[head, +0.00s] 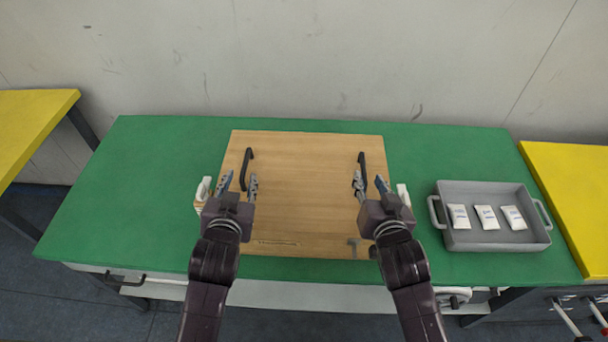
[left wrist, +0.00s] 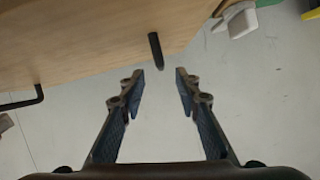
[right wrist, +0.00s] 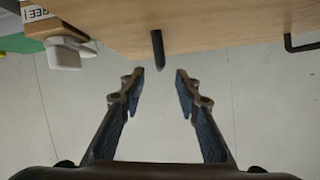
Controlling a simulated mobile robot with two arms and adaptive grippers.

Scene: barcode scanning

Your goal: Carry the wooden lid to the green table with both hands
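The wooden lid (head: 305,185) is a wide, light brown panel over the middle of the green table (head: 130,190). It has a black left handle (head: 246,168) and a black right handle (head: 362,162). My left gripper (head: 238,186) is open at the left handle, whose end shows just ahead of the gap between the fingertips in the left wrist view (left wrist: 160,76). My right gripper (head: 371,184) is open at the right handle, likewise just ahead of its fingertips in the right wrist view (right wrist: 160,76). What lies under the lid is mostly hidden.
White fittings (head: 203,188) stick out at the lid's left and right sides. A grey tray (head: 490,243) with 3 white packets stands on the table's right. Yellow tables flank both sides. The table's left part is clear. A wall (head: 300,60) is behind.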

